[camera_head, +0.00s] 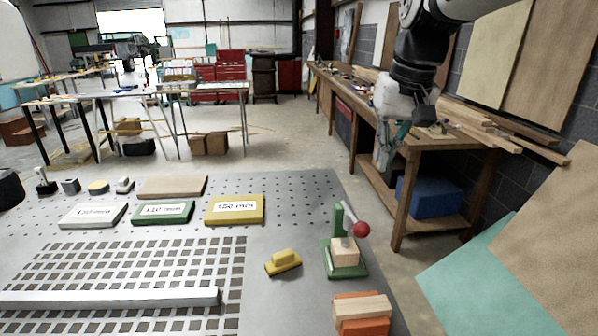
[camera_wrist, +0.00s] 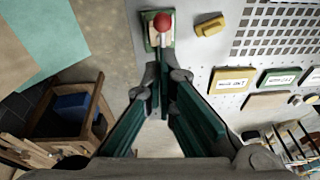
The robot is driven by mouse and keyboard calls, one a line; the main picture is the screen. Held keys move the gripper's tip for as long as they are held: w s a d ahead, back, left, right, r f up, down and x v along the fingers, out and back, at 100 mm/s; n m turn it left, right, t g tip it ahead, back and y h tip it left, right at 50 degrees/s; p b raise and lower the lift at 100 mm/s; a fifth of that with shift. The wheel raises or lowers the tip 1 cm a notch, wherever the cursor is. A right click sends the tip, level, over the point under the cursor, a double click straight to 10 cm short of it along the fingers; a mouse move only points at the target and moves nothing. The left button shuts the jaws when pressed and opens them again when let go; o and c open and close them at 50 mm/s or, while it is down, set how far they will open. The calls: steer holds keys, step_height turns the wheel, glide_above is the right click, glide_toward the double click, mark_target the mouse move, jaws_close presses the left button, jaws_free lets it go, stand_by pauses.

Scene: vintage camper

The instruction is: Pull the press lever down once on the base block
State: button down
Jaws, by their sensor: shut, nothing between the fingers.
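The press stands at the right edge of the perforated grey table in the head view. It has a green base (camera_head: 357,271), a pale wooden block (camera_head: 345,259), a green upright (camera_head: 338,219) and a lever ending in a red ball (camera_head: 361,229). The lever arm leans right and the ball is raised above the block. In the wrist view the red ball (camera_wrist: 163,21) lies beyond the fingertips, near the top edge. My gripper (camera_head: 383,165) hangs above and behind the press, apart from it. Its green fingers (camera_wrist: 161,88) are shut and empty.
Beside the press are a yellow block (camera_head: 283,262) and an orange block with a wooden piece (camera_head: 362,308). Labelled plates, including a yellow one (camera_head: 235,209), lie further left. A wooden workbench (camera_head: 440,140) stands behind my gripper. Leaning panels (camera_head: 490,270) stand at right.

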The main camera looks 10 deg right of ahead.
steer(key=w+f, duration=0.1)
steer(key=w, duration=0.4)
steer(key=shift+w+d+f+g, duration=0.15)
steer(key=shift+w+d+g, duration=0.15)
steer(key=shift+w+d, duration=0.15)
step_height(320, 180, down, 13)
steer(key=a+p, duration=0.1)
steer(key=p, duration=0.1)
steer(key=shift+s+a, duration=0.15)
steer(key=shift+s, duration=0.1)
steer(key=shift+f, duration=0.15)
